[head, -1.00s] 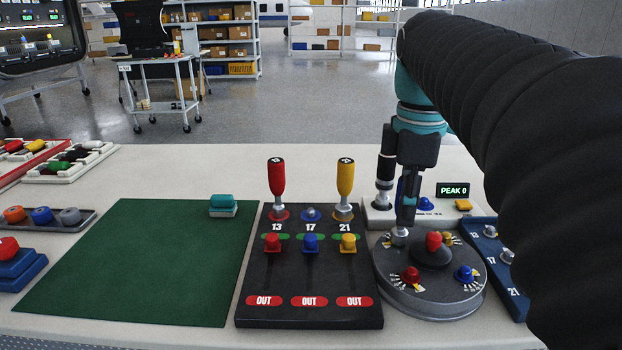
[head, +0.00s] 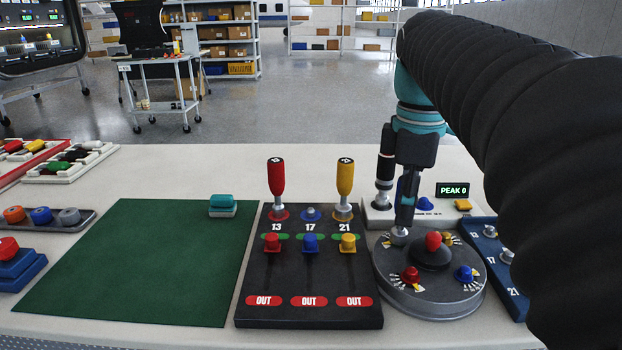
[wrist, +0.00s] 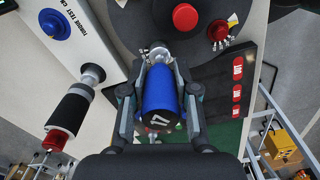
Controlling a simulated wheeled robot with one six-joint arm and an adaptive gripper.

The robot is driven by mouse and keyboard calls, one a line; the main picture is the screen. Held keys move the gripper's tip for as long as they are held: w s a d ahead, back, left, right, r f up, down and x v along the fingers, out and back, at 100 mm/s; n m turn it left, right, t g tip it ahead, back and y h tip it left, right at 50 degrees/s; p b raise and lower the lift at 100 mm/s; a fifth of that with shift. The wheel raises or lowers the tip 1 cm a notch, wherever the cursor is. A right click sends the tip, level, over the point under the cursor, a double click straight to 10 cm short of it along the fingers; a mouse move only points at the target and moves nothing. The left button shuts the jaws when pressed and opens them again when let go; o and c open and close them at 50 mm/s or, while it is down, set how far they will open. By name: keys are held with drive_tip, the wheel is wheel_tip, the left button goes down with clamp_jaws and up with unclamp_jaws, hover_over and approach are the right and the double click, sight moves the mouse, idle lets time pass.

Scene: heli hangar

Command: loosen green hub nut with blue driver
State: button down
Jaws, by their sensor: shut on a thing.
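The blue driver (wrist: 158,92), marked 17, is held in my gripper (wrist: 160,105), which is shut on its handle. In the head view my gripper (head: 404,205) points down over the left back part of the round grey hub (head: 436,300). The driver's metal socket end (head: 399,236) is at the hub's face there; the wrist view shows it too (wrist: 158,50). I see no green nut; whatever is under the socket is hidden. Red (head: 410,276), blue (head: 464,273) and yellow (head: 447,238) nuts show elsewhere on the hub, around a red-topped centre (head: 433,242).
A black rack (head: 309,310) holds upright red (head: 276,185) and yellow (head: 345,180) drivers left of the hub. Behind the hub is a white torque tester (head: 375,215) with a black-handled tool (head: 385,170) and a PEAK 0 display (head: 452,190). The green mat (head: 140,265) is mostly clear.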

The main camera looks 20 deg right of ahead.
drive_tip(key=shift+r, duration=1.55)
drive_tip(key=shift+r, duration=2)
